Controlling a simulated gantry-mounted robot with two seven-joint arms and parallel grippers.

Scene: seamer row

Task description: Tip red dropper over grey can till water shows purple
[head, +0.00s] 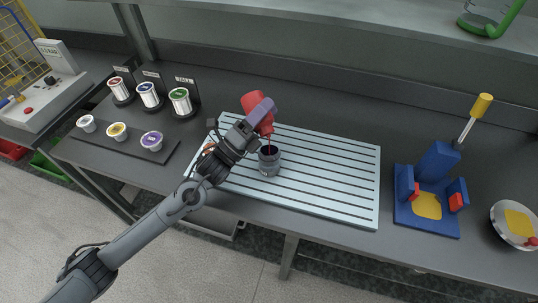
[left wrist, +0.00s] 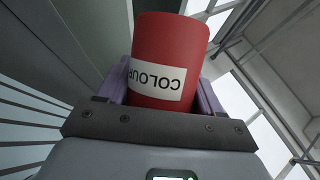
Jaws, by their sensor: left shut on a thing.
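The red dropper (head: 256,113) is in my left gripper (head: 262,112), tilted with its lower end down over the grey can. In the left wrist view the red dropper (left wrist: 168,60) sits between the purple fingers with an upside-down "COLOUR" label. The grey can (head: 269,162) stands upright on the ribbed light board (head: 330,190), just below the dropper. A thin dark line shows between dropper and can mouth. The can's inside looks dark, with a purplish-red tint; the exact water colour is too small to tell. My right gripper is not in view.
Three labelled cans (head: 149,96) stand at the back left, with a dark strip of small coloured-lid cups (head: 117,131) before them. A blue press with a yellow handle (head: 432,190) stands right of the board. A round dish (head: 515,224) lies at far right. The board's right half is clear.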

